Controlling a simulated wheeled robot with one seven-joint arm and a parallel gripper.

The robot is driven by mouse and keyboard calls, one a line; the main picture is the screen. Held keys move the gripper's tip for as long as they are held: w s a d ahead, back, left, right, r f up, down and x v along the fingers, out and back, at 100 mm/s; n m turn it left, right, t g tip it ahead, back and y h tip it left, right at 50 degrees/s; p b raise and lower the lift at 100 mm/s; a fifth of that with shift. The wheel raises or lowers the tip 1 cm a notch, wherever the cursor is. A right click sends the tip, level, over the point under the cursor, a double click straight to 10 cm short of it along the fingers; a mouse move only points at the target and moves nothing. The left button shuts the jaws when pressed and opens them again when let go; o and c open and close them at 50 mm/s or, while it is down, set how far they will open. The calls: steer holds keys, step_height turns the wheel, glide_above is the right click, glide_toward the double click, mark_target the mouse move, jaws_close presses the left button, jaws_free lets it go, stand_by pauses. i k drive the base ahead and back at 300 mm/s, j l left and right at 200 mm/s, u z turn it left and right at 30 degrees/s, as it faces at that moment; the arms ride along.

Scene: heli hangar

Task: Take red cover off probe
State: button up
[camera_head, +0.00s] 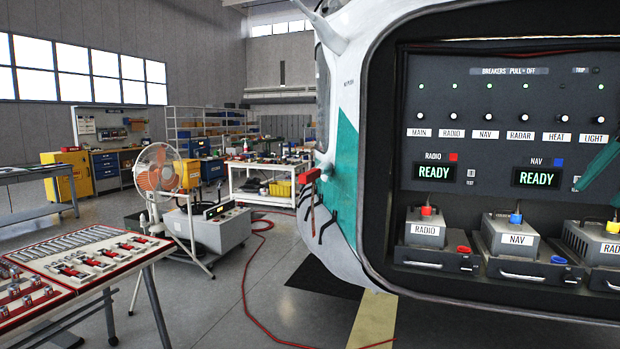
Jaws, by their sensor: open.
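A red cover (311,175) sits on a probe at the lower left side of the white and teal helicopter nose (345,180). It sticks out to the left, and a narrow red strap (313,215) hangs below it. The probe itself is hidden under the cover. Thin black rods (328,226) stand out from the skin just below and to the right. I do not make out my gripper in this view; nothing touches the cover.
An open bay with a breaker panel (510,105) and radio boxes (425,228) fills the right. A teal piece (602,172), unclear what, crosses the right edge. A fan (158,175), cart (212,228) and tool table (85,262) stand left. A red hose (246,285) crosses the floor.

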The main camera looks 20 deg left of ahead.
mark_target(310, 176)
steer(key=j+z, duration=0.1)
steer(key=j, duration=1.1)
steer(key=j+z, duration=0.15)
steer(key=j, duration=0.45)
steer(key=j+z, duration=0.1)
steer(key=j, duration=0.45)
steer(key=k+j+z, duration=0.1)
steer(key=j, duration=0.5)
steer(key=k+j, duration=0.1)
steer(key=j, duration=0.5)
steer(key=j+z, duration=0.15)
steer(key=j, duration=0.45)
steer(key=k, duration=0.05)
